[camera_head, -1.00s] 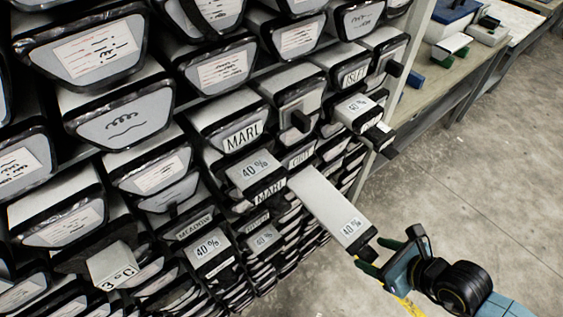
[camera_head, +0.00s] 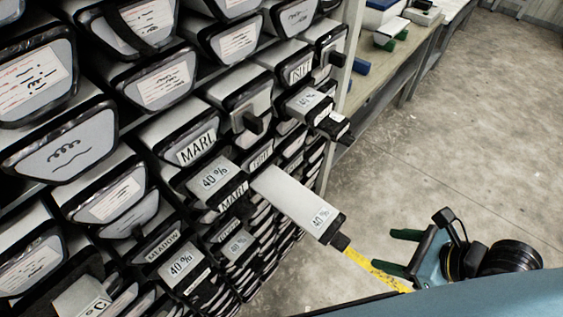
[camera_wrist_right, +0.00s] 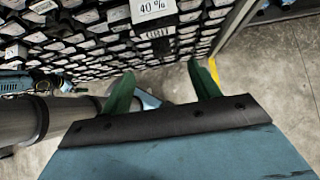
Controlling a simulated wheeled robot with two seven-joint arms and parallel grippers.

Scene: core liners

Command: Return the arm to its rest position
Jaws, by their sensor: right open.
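My right gripper (camera_head: 388,250) is at the lower right of the head view, its green fingers apart and empty. It is to the right of a long pale liner (camera_head: 292,197) marked 40 %, which sticks out of the rack with a dark handle at its end. A clear gap lies between the fingers and that handle. In the right wrist view the open fingers (camera_wrist_right: 160,88) hold nothing, and a 40 % label (camera_wrist_right: 153,8) shows beyond them at the top. My left gripper is not clearly in view.
The rack (camera_head: 105,130) of stacked liners fills the left; several labelled ends, such as one marked MARL (camera_head: 198,148), face out. A bench (camera_head: 392,62) with boxes stands at the back. The concrete floor (camera_head: 470,150) on the right is clear, with a yellow line (camera_head: 372,268) near the gripper.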

